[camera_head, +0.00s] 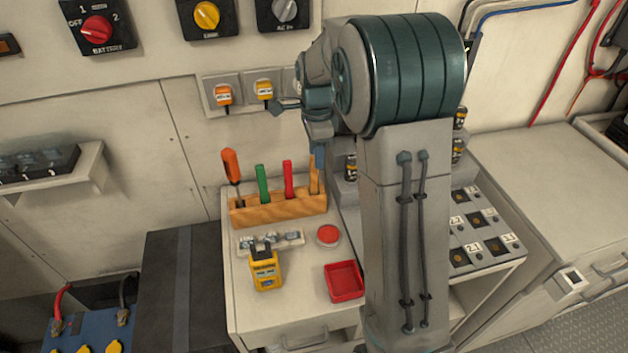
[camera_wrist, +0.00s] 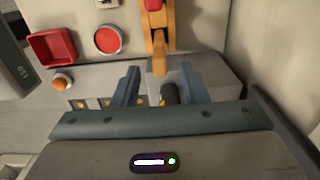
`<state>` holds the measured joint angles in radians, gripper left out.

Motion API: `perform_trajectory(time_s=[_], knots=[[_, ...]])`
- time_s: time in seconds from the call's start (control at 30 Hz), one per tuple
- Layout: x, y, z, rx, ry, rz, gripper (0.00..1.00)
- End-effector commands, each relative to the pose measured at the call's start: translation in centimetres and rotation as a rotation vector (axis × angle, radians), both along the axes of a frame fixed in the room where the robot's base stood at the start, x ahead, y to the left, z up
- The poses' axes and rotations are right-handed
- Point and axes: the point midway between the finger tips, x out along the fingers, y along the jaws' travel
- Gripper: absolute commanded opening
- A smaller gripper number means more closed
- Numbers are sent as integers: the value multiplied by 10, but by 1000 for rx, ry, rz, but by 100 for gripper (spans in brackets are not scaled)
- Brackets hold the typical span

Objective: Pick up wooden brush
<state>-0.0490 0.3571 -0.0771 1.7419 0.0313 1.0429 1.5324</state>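A wooden rack (camera_head: 280,208) on the bench top holds upright tools. The rightmost is a slim tan wooden piece (camera_head: 314,176), which looks like the wooden brush; my arm stands close beside it. In the wrist view the rack (camera_wrist: 155,20) is at the top centre, and a tan wooden piece (camera_wrist: 159,48) reaches down from it towards the gap between my fingers. My gripper (camera_wrist: 160,88) is open, its two blue fingers well apart. Nothing is visibly clamped. In the head view my arm hides most of the gripper.
A red tray (camera_head: 344,282), red round dish (camera_head: 328,235) and yellow meter (camera_head: 265,270) lie in front. A dark cylinder (camera_wrist: 169,94) shows between my fingers.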

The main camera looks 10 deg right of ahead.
Motion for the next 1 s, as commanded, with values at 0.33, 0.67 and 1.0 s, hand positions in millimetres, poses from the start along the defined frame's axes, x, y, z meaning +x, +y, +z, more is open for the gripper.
perform_trajectory(time_s=[0.33, 0.67, 1.0], knots=[[0, 6, -44, 0, 2, 0, 40], [0, 6, -47, 0, 1, 1, 21], [0, 6, -47, 0, 0, 1, 0]])
